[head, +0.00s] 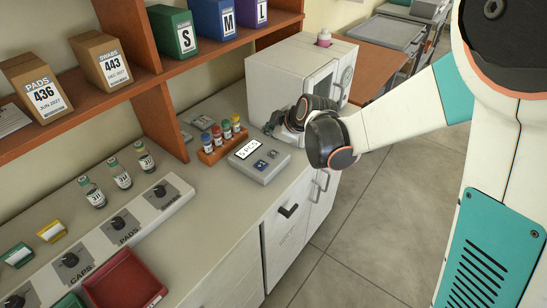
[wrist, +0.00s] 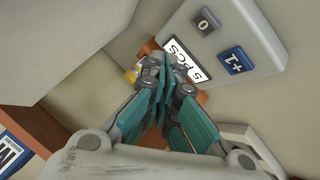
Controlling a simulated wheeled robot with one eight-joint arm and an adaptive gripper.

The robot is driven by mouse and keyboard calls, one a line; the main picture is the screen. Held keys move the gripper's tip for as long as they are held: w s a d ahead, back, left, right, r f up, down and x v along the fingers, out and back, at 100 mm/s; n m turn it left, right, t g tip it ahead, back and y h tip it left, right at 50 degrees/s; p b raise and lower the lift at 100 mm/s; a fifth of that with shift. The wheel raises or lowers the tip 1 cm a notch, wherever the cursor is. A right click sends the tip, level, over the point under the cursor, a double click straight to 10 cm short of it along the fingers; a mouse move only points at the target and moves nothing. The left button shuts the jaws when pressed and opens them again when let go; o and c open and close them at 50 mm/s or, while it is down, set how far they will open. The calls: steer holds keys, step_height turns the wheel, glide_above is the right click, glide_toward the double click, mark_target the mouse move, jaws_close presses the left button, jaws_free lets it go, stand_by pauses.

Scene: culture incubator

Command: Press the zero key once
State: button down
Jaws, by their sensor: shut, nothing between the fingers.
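The counting device (head: 275,170) is a grey box on the counter with a white display reading "5 PCS" (head: 248,148). Its zero key (wrist: 205,22) is grey and marked "0"; in the head view it is the right-hand key (head: 273,154). The blue "+1" key (wrist: 237,60) sits beside it. My gripper (wrist: 166,65) is shut and empty, its teal fingers overlapping the edge of the display in the wrist view. In the head view my gripper (head: 272,127) is beyond the device's back right side, apart from the keys. Its height above the counter is hard to tell.
An orange rack of capped vials (head: 212,155) stands close behind the device. A white incubator (head: 285,72) stands at the counter's far end. Shelves with boxes (head: 105,62) rise along the wall. The counter in front of the device is clear.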

mark_target(272, 155)
steer(key=shift+f+b, duration=1.6)
steer(key=shift+f, duration=0.95)
steer(key=shift+f, duration=0.1)
steer(key=shift+f+b, duration=0.3)
steer(key=shift+b, duration=0.05)
steer(key=shift+f+b, duration=0.3)
steer(key=shift+f, duration=0.05)
steer(key=shift+r, duration=0.1)
steer(key=shift+r+p, duration=0.55)
steer(key=shift+r, duration=0.15)
steer(key=shift+r+p, duration=1.75)
steer(key=shift+r, duration=0.75)
